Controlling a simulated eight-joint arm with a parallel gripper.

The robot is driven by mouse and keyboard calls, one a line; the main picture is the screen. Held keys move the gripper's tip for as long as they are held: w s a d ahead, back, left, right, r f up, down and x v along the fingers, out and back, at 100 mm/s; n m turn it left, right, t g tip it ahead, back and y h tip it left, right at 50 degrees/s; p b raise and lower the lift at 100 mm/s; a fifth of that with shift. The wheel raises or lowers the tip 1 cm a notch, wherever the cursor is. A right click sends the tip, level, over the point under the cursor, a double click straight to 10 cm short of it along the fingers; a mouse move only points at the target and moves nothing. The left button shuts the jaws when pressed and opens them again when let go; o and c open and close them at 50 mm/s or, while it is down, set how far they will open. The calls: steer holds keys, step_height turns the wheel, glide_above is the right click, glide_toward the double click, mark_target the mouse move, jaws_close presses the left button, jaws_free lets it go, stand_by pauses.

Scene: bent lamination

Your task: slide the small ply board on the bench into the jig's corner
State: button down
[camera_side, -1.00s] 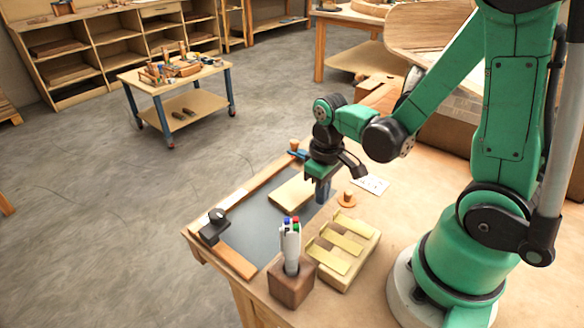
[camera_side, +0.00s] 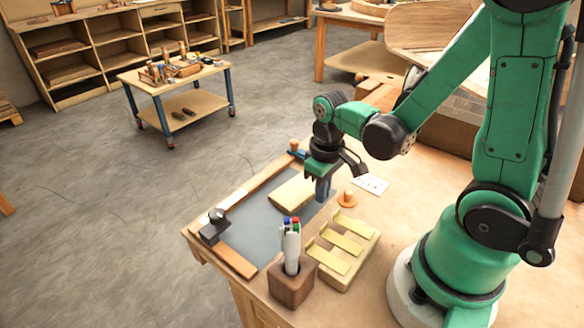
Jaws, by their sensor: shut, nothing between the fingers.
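The small ply board (camera_side: 291,193) lies flat on the dark grey sheet (camera_side: 250,228) on the bench. The jig's wooden strips edge this sheet: a long strip (camera_side: 262,187) along the back left and a short strip (camera_side: 237,262) at the front left. A black clamp-like piece (camera_side: 214,226) sits where they come near each other. The board is apart from the front strip, and its far side is near the long strip. My gripper (camera_side: 323,196) is shut, low at the board's right end; I cannot tell if it touches the board.
A wooden pen holder (camera_side: 291,284) and a block with yellow strips (camera_side: 343,252) stand in front of the sheet. An orange disc with a knob (camera_side: 347,198) and a white card (camera_side: 371,184) lie right of my gripper. A blue-based peg (camera_side: 295,149) stands behind.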

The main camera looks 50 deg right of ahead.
mark_target(295, 189)
steer(key=shift+w, duration=0.1)
steer(key=shift+w, duration=3.7)
steer(key=shift+s, duration=0.15)
steer(key=shift+s, duration=0.45)
step_height(295, 189, up, 7)
